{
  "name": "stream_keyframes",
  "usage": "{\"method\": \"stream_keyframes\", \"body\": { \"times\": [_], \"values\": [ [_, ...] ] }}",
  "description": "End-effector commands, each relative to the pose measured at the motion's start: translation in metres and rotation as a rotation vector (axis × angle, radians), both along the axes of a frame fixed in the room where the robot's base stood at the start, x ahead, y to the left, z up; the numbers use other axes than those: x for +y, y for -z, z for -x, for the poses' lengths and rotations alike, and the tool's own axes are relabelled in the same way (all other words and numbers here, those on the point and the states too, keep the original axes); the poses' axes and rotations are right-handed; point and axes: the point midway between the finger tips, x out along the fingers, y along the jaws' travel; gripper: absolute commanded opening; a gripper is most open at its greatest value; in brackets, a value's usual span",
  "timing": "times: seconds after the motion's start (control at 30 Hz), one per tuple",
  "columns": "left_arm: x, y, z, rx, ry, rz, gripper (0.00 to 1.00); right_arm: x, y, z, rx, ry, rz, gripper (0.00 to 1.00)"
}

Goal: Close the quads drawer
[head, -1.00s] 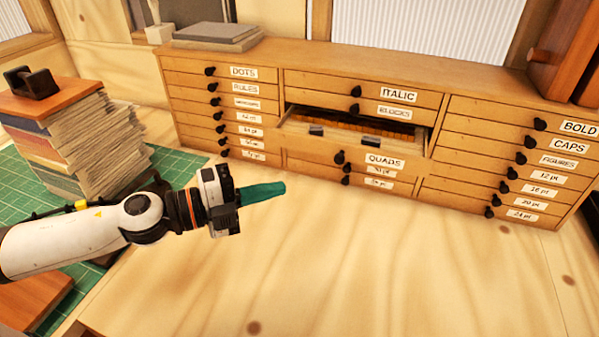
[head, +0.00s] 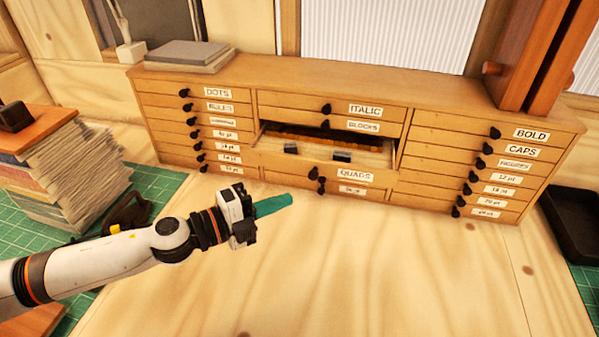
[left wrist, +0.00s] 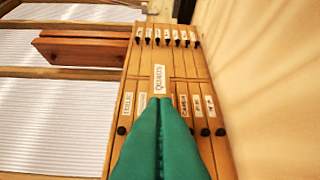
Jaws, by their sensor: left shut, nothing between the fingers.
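The quads drawer (head: 366,177) is pulled out of the middle column of the wooden cabinet, with its label on the front. Its open top shows dark blocks and small pieces inside. In the left wrist view the quads drawer (left wrist: 159,80) shows straight ahead, past the fingertips. My left gripper (head: 288,199) has teal fingers, shut and empty. It is in front of the cabinet, left of the quads drawer and apart from it in the head view. In the left wrist view the shut fingers (left wrist: 161,104) hide part of the cabinet. My right gripper is not in view.
The wooden cabinet (head: 200,83) has several other labelled drawers, which look shut. Stacked paper (head: 75,165) stands at left on a green mat. A black tray (head: 575,220) lies at right. The wooden tabletop (head: 400,270) in front of the cabinet is clear.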

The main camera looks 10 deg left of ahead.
Motion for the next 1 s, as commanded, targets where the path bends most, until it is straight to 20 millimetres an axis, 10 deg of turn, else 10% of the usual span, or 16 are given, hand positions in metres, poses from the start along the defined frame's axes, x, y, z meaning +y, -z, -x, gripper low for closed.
{"method": "stream_keyframes", "body": {
  "times": [0.4, 1.0],
  "values": [
    [-0.026, 0.002, -0.056, -0.001, 0.000, -0.001, 0.00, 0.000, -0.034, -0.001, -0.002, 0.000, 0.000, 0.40],
    [-0.020, 0.007, -0.069, -0.001, -0.002, -0.004, 0.00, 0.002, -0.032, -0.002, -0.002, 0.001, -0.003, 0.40]
  ]
}}
